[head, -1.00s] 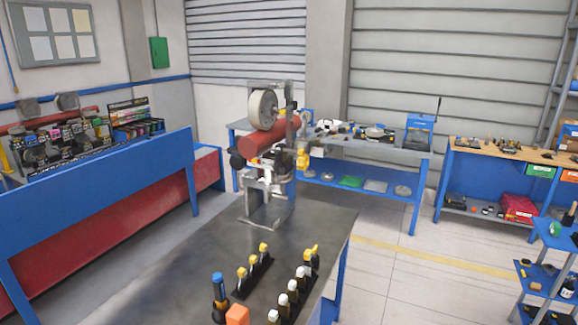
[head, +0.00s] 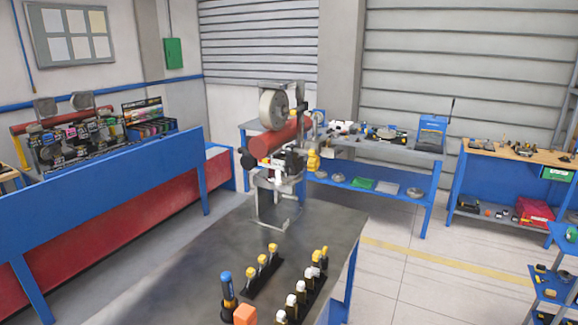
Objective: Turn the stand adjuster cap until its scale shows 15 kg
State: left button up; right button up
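A metal stand (head: 277,215) stands at the far end of the dark workbench (head: 215,255). It carries a grey wheel (head: 272,108) and a red cylinder (head: 275,140). A small black knob (head: 248,160) sticks out at its left, and a yellow part (head: 313,160) shows at its right. I cannot tell which part is the adjuster cap, and no scale can be read at this distance. Neither of my grippers shows in the head view.
On the near bench are a rack of yellow-topped tools (head: 262,272), a rack of white-topped tools (head: 300,298), a blue-topped tool (head: 227,290) and an orange block (head: 245,314). A blue partition (head: 110,195) stands at left. Clear floor (head: 400,285) lies at right.

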aim_at(313, 165)
jog(key=i+l+u, duration=0.2)
jog(key=u, duration=0.25)
jog(key=i+l+u, duration=0.1)
jog(key=l+u, duration=0.35)
